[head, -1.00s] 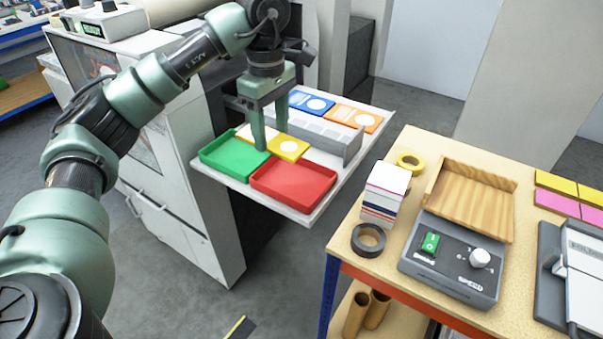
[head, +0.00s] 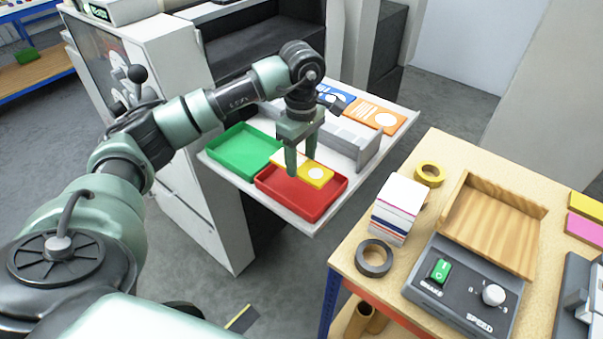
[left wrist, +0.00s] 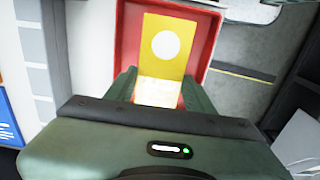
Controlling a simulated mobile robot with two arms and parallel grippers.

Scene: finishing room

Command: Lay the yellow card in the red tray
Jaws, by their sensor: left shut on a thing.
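The yellow card (head: 316,174) has a white circle and a pale end. My left gripper (head: 297,165) is shut on its pale end and holds it over the far part of the red tray (head: 300,200). In the left wrist view the card (left wrist: 167,62) sticks out from between the fingers (left wrist: 162,92), with the red tray (left wrist: 130,45) around and behind it. I cannot tell whether the card touches the tray floor. My right gripper is not in view.
A green tray (head: 243,150) sits left of the red tray on the white shelf (head: 228,177). Blue (head: 338,100) and orange (head: 374,116) cards lie behind a grey divider (head: 352,146). A wooden bench (head: 408,262) with tape rolls and a jogger stands at right.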

